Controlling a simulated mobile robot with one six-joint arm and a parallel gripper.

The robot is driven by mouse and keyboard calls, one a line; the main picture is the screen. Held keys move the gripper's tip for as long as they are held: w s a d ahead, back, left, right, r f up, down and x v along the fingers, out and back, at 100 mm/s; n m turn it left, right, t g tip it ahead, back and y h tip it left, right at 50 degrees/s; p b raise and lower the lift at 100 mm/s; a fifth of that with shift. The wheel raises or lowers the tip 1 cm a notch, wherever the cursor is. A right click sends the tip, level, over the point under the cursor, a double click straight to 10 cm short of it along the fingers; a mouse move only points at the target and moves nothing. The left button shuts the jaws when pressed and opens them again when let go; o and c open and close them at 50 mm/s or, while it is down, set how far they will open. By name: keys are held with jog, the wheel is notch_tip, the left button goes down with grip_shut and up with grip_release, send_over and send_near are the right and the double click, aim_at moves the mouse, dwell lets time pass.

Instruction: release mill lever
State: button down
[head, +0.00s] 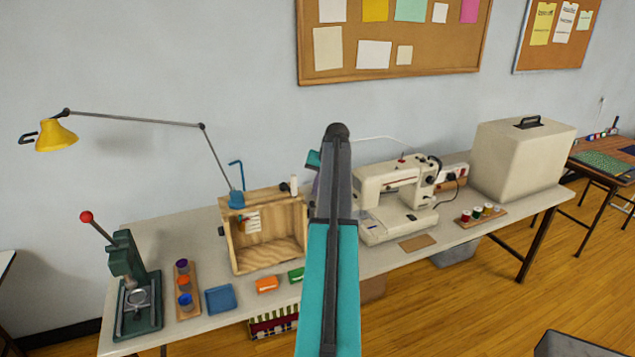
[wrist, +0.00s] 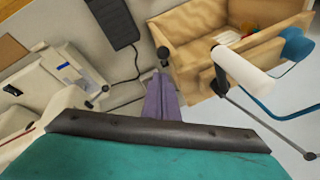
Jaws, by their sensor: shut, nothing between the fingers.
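My gripper (wrist: 161,82) shows in the wrist view as purple fingers, shut and empty. Its tips are close to a small dark round knob (wrist: 163,53) at the side of the wooden box (wrist: 190,65); I cannot tell whether they touch. In the head view my arm hides most of the gripper, and the wooden box (head: 254,264) stands left of the arm. A green hand press (head: 122,262) stands at the table's left end, its lever tilted up to a red knob (head: 86,217), away from my gripper. No label shows which part is the mill lever.
A white cylinder (wrist: 245,72) and a blue bent rod (wrist: 292,112) are near the gripper. A sewing machine (head: 395,190) stands right of my arm, beside a beige case (head: 520,160). The lamp's thin arm (head: 135,118) rises behind the box. Small coloured blocks line the front edge.

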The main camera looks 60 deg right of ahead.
jog(key=shift+s+a+f, duration=0.2)
jog(key=shift+a+f, duration=0.15)
jog(key=shift+a, duration=0.35)
